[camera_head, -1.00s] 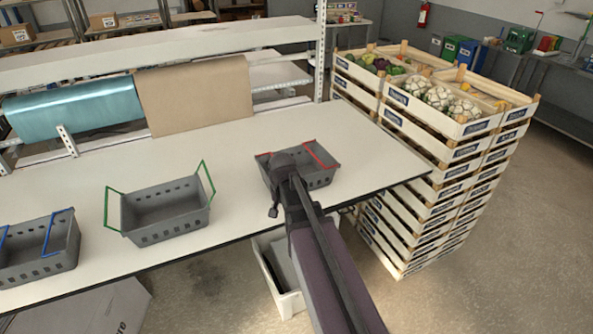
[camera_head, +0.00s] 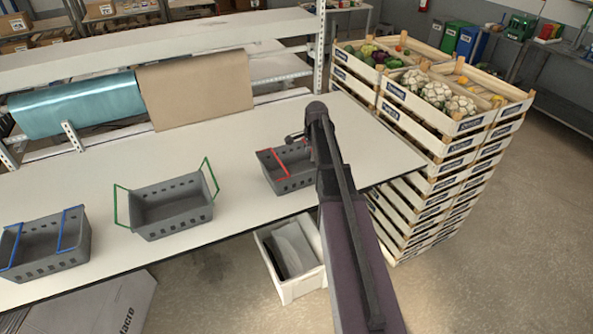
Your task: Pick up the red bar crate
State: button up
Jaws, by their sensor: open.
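The red bar crate (camera_head: 289,184) is a grey perforated basket with red bars, on the white table's right part. Its red bars lie across its top, while its right part is hidden behind my arm. My gripper (camera_head: 293,138) shows small and dark at the crate's far side, to the left of my arm's end. It looks to be above the table and apart from the crate, though its height is hard to judge. It is open, and nothing shows in it.
A green bar crate (camera_head: 175,222) and a blue bar crate (camera_head: 62,261) stand to the left on the table (camera_head: 110,190). Stacked vegetable crates (camera_head: 430,150) rise close to the table's right end. A white bin (camera_head: 297,286) stands below the front edge.

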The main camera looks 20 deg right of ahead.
jog(key=shift+f, duration=0.15)
jog(key=b, duration=0.9)
send_over(307, 179)
jog(key=f, duration=0.8)
jog(key=shift+s+d+f, duration=0.1)
jog(key=shift+s, duration=0.15)
jog(key=shift+w+f+b, duration=0.2)
jog(key=shift+f+b, duration=2.15)
jog(key=shift+f, duration=0.25)
grip_shut()
